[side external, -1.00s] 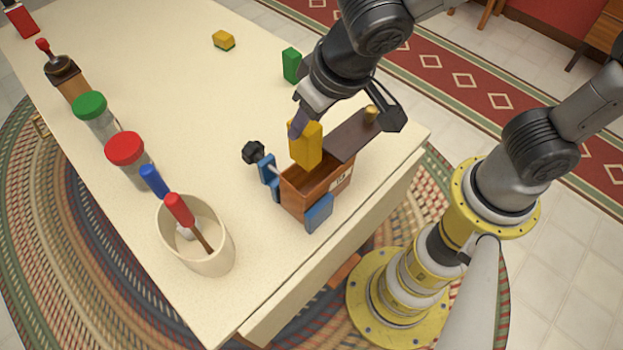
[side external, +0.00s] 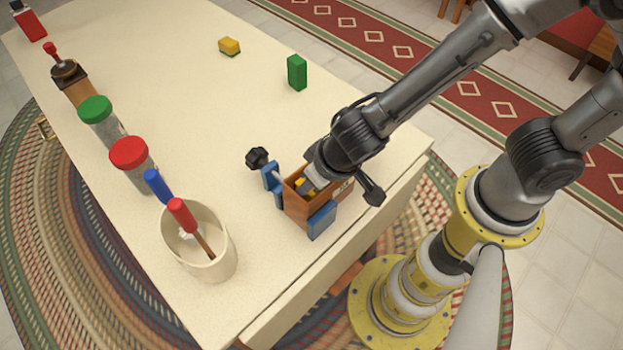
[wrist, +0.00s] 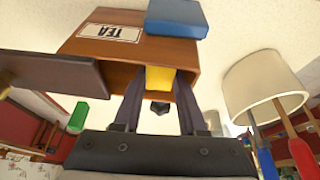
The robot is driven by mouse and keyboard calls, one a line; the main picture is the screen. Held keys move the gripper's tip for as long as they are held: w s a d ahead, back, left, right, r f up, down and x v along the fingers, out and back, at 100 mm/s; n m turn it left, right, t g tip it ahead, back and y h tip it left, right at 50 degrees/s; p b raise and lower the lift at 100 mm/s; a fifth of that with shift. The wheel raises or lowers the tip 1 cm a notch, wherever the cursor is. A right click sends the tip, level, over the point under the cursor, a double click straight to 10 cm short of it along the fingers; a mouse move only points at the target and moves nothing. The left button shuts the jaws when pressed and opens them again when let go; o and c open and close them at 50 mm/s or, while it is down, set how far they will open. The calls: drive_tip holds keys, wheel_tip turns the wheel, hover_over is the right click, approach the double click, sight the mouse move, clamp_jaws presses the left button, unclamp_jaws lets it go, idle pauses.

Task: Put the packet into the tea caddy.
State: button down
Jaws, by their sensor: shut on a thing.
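The tea caddy is a brown wooden box (side external: 297,209) near the table's front edge, held between blue clamp jaws; its TEA label shows in the wrist view (wrist: 110,32). Its lid (wrist: 50,75) stands open to one side. The yellow packet (side external: 303,185) is inside the caddy's mouth, its lower part hidden by the walls. It also shows between my fingers in the wrist view (wrist: 160,78). My gripper (wrist: 158,98) is shut on the packet, with its fingertips reaching into the caddy's opening.
A cream crock (side external: 222,262) with red- and blue-handled utensils stands left of the caddy. Jars with red (side external: 128,152) and green (side external: 95,109) lids and a grinder (side external: 72,80) line the left edge. The table's middle is clear.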

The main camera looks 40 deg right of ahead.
drive_tip(key=c, duration=0.8)
unclamp_jaws()
drive_tip(key=shift+f, duration=0.1)
drive_tip(key=shift+o, duration=0.2)
drive_tip(key=r, duration=0.6)
drive_tip(key=s+r, duration=0.1)
drive_tip(key=r, duration=0.2)
drive_tip(key=s+d+r, duration=0.1)
drive_tip(key=d+r, duration=0.8)
drive_tip(key=d, duration=0.4)
drive_tip(key=s+d+r+t, duration=0.1)
drive_tip(key=s+d+r, duration=0.2)
drive_tip(key=s+d, duration=0.5)
drive_tip(key=shift+s+d+r, duration=0.2)
drive_tip(key=shift+s+d, duration=0.15)
drive_tip(key=shift+s, duration=0.45)
